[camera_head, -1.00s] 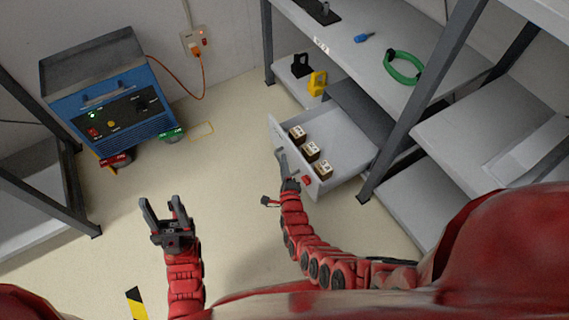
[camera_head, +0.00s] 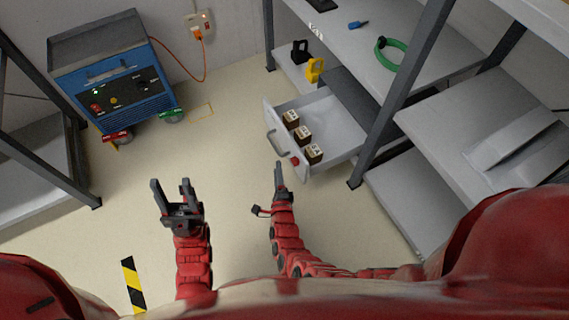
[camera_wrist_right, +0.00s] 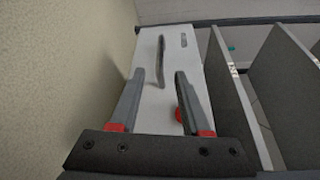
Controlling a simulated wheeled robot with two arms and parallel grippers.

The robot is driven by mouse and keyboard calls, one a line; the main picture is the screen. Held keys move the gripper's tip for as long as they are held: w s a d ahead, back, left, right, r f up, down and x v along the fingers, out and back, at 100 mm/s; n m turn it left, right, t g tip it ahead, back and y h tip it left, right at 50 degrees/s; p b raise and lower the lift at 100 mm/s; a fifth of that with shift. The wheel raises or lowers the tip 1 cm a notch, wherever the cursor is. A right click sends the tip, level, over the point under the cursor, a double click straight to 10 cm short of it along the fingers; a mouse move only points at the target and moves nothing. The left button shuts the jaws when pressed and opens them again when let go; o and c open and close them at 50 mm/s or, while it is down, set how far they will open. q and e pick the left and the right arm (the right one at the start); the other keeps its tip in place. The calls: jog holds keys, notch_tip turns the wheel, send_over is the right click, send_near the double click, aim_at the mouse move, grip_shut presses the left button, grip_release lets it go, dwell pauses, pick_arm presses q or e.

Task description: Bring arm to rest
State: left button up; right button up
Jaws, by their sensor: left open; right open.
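My right gripper (camera_head: 279,178) is open and empty in the head view, in front of the pulled-out drawer (camera_head: 335,128) and apart from its handle (camera_head: 277,144). In the right wrist view its two fingers (camera_wrist_right: 159,78) stand apart, with the drawer's pale front (camera_wrist_right: 190,65) and dark handle (camera_wrist_right: 161,60) beyond them. My left gripper (camera_head: 171,184) is open and empty above the bare floor at the left. Several small brown boxes (camera_head: 303,135) sit in a row inside the drawer.
A blue machine (camera_head: 118,90) on wheels stands at the back left, its orange cable (camera_head: 204,62) running to a wall socket. Grey shelving (camera_head: 430,50) fills the right, holding a green ring (camera_head: 381,55) and a yellow object (camera_head: 315,69). The floor (camera_head: 225,150) between is clear.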

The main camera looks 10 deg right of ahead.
jog(key=shift+s, duration=0.45)
